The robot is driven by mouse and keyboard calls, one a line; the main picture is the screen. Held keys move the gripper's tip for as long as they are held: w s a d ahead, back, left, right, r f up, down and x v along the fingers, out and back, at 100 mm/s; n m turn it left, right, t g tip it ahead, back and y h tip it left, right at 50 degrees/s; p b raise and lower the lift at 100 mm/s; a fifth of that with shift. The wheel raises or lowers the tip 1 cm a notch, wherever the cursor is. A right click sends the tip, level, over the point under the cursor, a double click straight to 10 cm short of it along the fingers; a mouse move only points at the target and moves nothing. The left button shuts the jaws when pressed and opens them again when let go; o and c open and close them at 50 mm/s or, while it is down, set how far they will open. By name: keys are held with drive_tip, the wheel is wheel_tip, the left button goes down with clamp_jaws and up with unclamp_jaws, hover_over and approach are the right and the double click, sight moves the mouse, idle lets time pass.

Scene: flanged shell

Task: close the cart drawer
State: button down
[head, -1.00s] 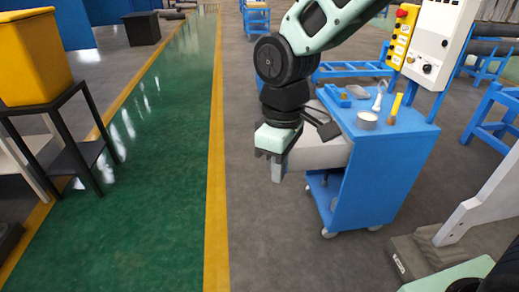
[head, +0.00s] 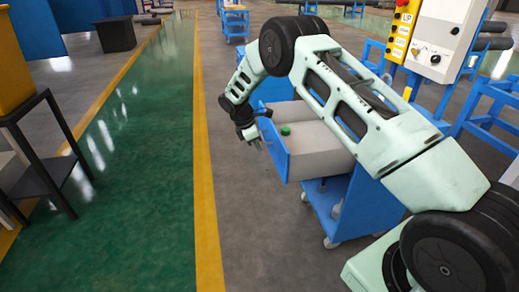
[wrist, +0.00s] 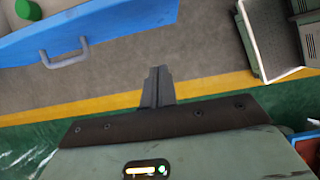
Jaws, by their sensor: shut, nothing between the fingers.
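The blue cart (head: 370,208) stands on the grey floor, with its drawer pulled out toward the left. The drawer has grey sides and a blue front (head: 276,154), which also shows in the wrist view (wrist: 120,25). A grey handle (wrist: 66,57) is on the front's outer face. A green round item (head: 286,130) lies in the drawer, also in the wrist view (wrist: 28,9). My gripper (head: 260,146) is just outside the drawer front, apart from the handle. Its fingers are shut and empty in the wrist view (wrist: 157,72). My arm hides much of the cart top.
A control box (head: 445,30) on a post and blue racks (head: 490,115) stand at the right. A black stand (head: 45,150) is at the left. The floor left of the drawer, with a yellow line (head: 205,200), is clear.

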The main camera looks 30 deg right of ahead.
sight(346, 149)
drive_tip(key=s+d+f+p, duration=0.2)
drive_tip(key=d+f+p, duration=0.1)
drive_tip(key=d+f, duration=0.3)
drive_tip(key=shift+x, duration=0.95)
drive_tip(key=shift+d, duration=0.1)
drive_tip(key=s+d+b, duration=0.1)
drive_tip(key=s+d, duration=0.1)
drive_tip(key=d, duration=0.7)
drive_tip(key=s+d+b, duration=0.1)
drive_tip(key=s+d, duration=0.2)
drive_tip(key=d, duration=0.6)
drive_tip(key=s+d+b, duration=0.1)
drive_tip(key=s+d, duration=0.1)
drive_tip(key=d, duration=0.7)
drive_tip(key=shift+s+d+b, duration=0.1)
drive_tip(key=shift+s+b, duration=0.25)
drive_tip(key=shift+s, duration=0.05)
drive_tip(key=shift+s+d+r, duration=0.1)
drive_tip(key=shift+s+d, duration=0.1)
drive_tip(key=shift+d, duration=0.6)
